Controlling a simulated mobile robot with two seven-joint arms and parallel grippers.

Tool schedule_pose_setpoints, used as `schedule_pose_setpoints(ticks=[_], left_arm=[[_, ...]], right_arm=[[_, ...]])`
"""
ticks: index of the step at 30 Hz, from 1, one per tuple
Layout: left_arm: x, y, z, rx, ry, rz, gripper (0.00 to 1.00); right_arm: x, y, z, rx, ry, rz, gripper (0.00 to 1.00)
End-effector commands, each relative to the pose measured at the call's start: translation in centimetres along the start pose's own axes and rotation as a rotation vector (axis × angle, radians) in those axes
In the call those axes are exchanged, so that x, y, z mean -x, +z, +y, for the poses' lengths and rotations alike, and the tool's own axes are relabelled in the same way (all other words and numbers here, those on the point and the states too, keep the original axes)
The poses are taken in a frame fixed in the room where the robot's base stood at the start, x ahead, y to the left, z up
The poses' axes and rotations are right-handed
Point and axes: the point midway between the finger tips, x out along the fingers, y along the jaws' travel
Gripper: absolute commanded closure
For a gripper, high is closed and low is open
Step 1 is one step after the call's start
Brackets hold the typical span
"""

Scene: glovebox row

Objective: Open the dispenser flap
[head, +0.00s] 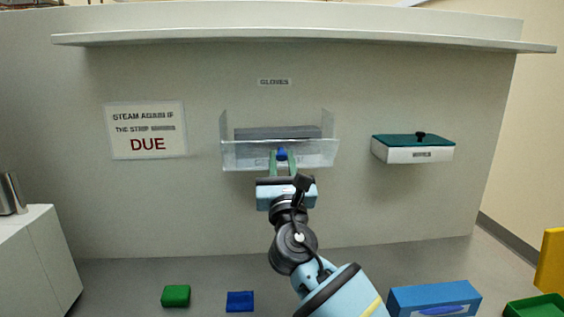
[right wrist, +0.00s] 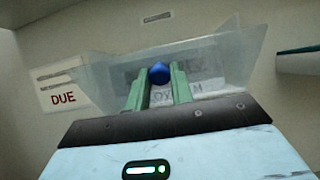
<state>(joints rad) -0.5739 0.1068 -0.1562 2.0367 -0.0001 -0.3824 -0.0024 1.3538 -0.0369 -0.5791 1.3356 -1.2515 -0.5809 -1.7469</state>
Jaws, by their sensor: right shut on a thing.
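The clear glove dispenser (head: 232,155) is mounted on the wall under a "GLOVES" label, with a grey block (head: 262,133) inside it. Its clear front flap (head: 318,155) has a blue knob (head: 281,154). My right gripper (head: 282,159) is at the front of the flap, its green fingers shut on the knob. In the right wrist view the knob (right wrist: 159,73) sits between the fingertips, with the clear flap (right wrist: 215,72) behind it. The flap seems to lean outward at the top, but I cannot tell how far it is open. My left gripper is not in view.
A white box with a green lid (head: 413,148) hangs on the wall to the right. A "DUE" sign (head: 146,130) is at left. A shelf (head: 300,35) runs above. Green (head: 176,296) and blue (head: 240,301) blocks and a blue box (head: 433,298) lie below.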

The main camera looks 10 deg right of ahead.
Motion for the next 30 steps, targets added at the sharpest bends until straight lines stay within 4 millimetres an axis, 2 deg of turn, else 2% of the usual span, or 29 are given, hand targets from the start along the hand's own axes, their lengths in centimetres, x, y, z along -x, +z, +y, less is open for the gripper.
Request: schedule_pose_setpoints(ticks=[1, 6, 7, 11, 23, 30], left_arm=[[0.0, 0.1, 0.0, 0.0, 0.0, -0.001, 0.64], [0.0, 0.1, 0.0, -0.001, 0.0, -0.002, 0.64], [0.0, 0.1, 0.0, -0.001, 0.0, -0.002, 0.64], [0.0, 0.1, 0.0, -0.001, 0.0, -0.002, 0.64], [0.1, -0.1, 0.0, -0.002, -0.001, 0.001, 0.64], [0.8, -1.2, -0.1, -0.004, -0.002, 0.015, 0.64]], right_arm=[[0.2, -0.7, 0.1, 0.001, 0.001, 0.012, 1.0], [0.3, -0.8, 0.0, 0.001, 0.001, 0.014, 1.0], [0.3, -0.8, 0.0, 0.001, 0.001, 0.014, 0.75], [0.2, -0.7, 0.0, 0.001, 0.001, 0.012, 0.58], [0.6, -0.3, 0.0, 0.001, 0.0, 0.006, 0.57], [3.5, -0.2, 0.0, -0.001, 0.001, 0.007, 0.57]])
